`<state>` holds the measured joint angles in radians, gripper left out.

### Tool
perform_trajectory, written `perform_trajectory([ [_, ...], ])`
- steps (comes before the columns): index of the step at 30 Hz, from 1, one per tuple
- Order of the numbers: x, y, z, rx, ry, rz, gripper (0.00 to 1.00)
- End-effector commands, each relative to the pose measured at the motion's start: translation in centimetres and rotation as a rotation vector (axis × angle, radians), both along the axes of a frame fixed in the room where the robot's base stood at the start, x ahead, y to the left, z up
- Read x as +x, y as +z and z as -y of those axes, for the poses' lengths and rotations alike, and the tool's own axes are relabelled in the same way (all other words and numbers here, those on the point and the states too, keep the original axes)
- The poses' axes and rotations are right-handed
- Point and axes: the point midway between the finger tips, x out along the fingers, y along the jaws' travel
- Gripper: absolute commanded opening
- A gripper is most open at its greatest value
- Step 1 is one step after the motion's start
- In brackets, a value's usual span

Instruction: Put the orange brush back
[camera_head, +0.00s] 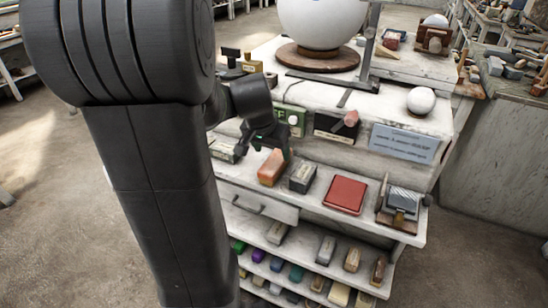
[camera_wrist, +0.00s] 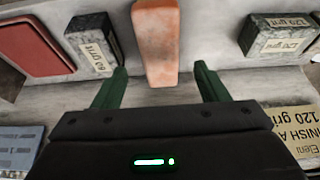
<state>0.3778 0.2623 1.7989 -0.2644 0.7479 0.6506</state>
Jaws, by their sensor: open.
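An orange block-shaped thing (camera_head: 271,166), which looks like the orange brush, lies on the upper shelf ledge of the white workbench. In the wrist view the orange brush (camera_wrist: 156,42) shows as a worn, pale-edged orange block pointing towards me. The brush's near end shows between the fingertips, with a gap on each side. I cannot tell whether the fingers are level with it. No bristles can be made out.
A dark grit block (camera_head: 303,177) lies right of the brush, then a red flat box (camera_head: 345,195). A labelled grit block (camera_wrist: 278,34) lies on the other side. A sign (camera_head: 404,143) and white spheres are above; lower shelves hold several small blocks.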

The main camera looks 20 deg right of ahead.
Motion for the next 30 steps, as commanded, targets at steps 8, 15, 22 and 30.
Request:
perform_trajectory([
  [8,-1.0,4.0,-1.2,-0.001,0.0,0.002,0.67],
  [15,-1.3,4.8,-1.5,0.0,0.0,0.0,0.67],
  [22,-1.3,4.8,-1.5,0.0,0.0,0.0,0.67],
  [30,-0.8,2.7,-0.9,0.0,0.0,-0.004,0.67],
])
